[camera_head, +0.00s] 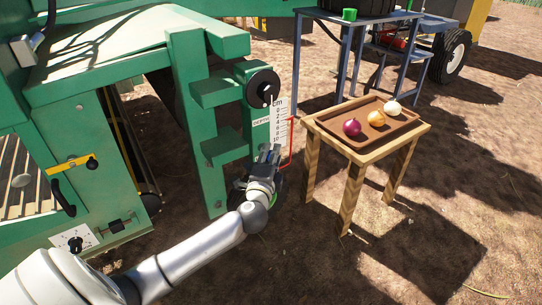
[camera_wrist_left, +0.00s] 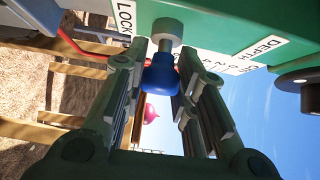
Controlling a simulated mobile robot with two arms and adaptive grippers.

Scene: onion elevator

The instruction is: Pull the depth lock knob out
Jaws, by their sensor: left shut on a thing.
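The depth lock knob (camera_wrist_left: 161,74) is blue on a pale grey shaft and stands out from the green panel beside the LOCK label (camera_wrist_left: 124,17) in the left wrist view. My left gripper (camera_head: 268,152) is at the green post below the depth scale (camera_head: 280,120). In the left wrist view its two fingers lie on either side of the knob, shut on it. In the head view the gripper hides the knob. My right gripper is not in view.
A black round handwheel (camera_head: 263,88) sits above the scale. A red bent rod (camera_head: 291,145) runs close to the gripper's right. A wooden table (camera_head: 347,151) with a brown tray (camera_head: 352,112) of three onions stands to the right. Bare soil lies in front.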

